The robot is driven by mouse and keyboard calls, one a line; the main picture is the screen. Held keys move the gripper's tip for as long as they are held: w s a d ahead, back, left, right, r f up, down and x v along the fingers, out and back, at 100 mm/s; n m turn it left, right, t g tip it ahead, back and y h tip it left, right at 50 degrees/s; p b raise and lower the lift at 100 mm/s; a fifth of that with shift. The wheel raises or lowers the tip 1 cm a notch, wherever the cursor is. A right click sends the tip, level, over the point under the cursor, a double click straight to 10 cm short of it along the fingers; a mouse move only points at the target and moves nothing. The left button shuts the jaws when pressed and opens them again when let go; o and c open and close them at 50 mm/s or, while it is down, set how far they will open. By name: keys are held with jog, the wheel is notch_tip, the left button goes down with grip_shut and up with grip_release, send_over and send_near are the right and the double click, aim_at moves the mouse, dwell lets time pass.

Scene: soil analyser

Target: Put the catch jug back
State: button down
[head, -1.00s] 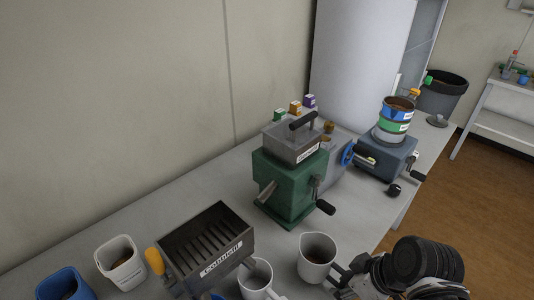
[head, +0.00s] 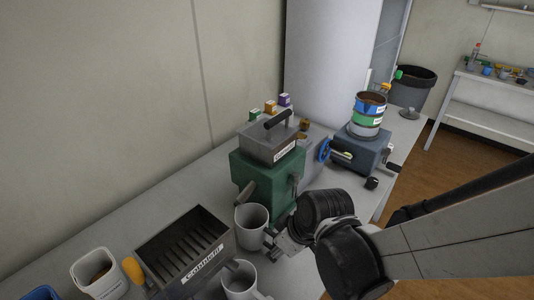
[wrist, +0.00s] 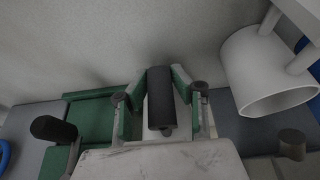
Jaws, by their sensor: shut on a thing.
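The catch jug (head: 252,228), a pale open-topped jug, is upright at the front left of the green crusher (head: 262,178). Its rim is just below the crusher's spout (head: 246,193). My gripper (head: 278,245) comes from the right and is shut on the jug's handle. In the wrist view, a dark upright grip (wrist: 160,100) lies between my fingers. Whether the jug's base touches the bench is unclear. A second white mug (head: 240,280) stands in front of the splitter.
The splitter (head: 182,250) and a white tub (head: 98,275) stand to the left. A grey machine with a sieve stack (head: 368,115) stands at the back right. The bench by the wall (head: 150,200) is clear.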

aim_at(265, 242)
jog(key=w+a, duration=0.2)
jog(key=a, duration=0.1)
jog(key=shift+w+a, duration=0.15)
jog(key=shift+w, duration=0.2)
jog(key=shift+w+a+f, duration=0.1)
jog(key=shift+a+f, duration=0.05)
jog(key=shift+f, duration=0.6)
jog(key=shift+f+b, duration=0.2)
jog(key=shift+b, duration=0.2)
jog(key=c, duration=1.5)
grip_release()
jog(key=shift+o, duration=0.2)
jog(key=shift+r, duration=0.1)
